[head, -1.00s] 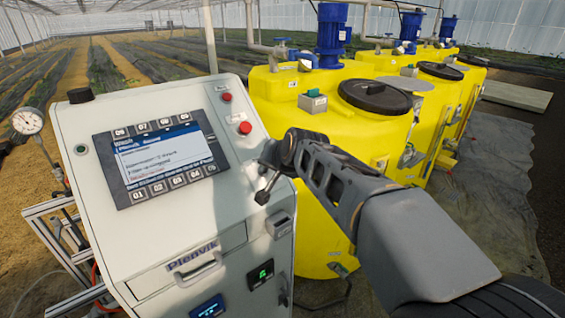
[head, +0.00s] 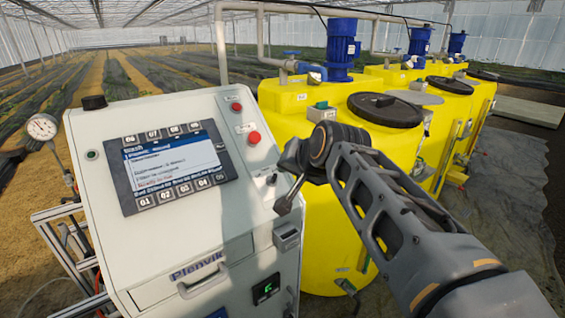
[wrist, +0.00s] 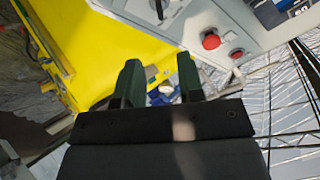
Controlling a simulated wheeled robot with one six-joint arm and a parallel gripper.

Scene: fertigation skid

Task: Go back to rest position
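My gripper (wrist: 158,82) shows in the wrist view with its two dark fingers apart and nothing between them. In the head view my gripper (head: 286,205) is small and dark, just in front of the right side of the grey-white control cabinet (head: 110,235); whether it touches the cabinet cannot be told there. The cabinet's screen (head: 172,165) is lit, with a row of buttons above and below it. A red button (head: 254,137) sits on the panel and also shows in the wrist view (wrist: 211,41).
Yellow tanks (head: 310,250) with black lids (head: 385,109) and blue motors (head: 342,50) stand right of the cabinet, close behind my arm. A pressure gauge (head: 41,127) stands at the left. A drawer handle (head: 202,285) sticks out of the cabinet front. Open ground lies at far right.

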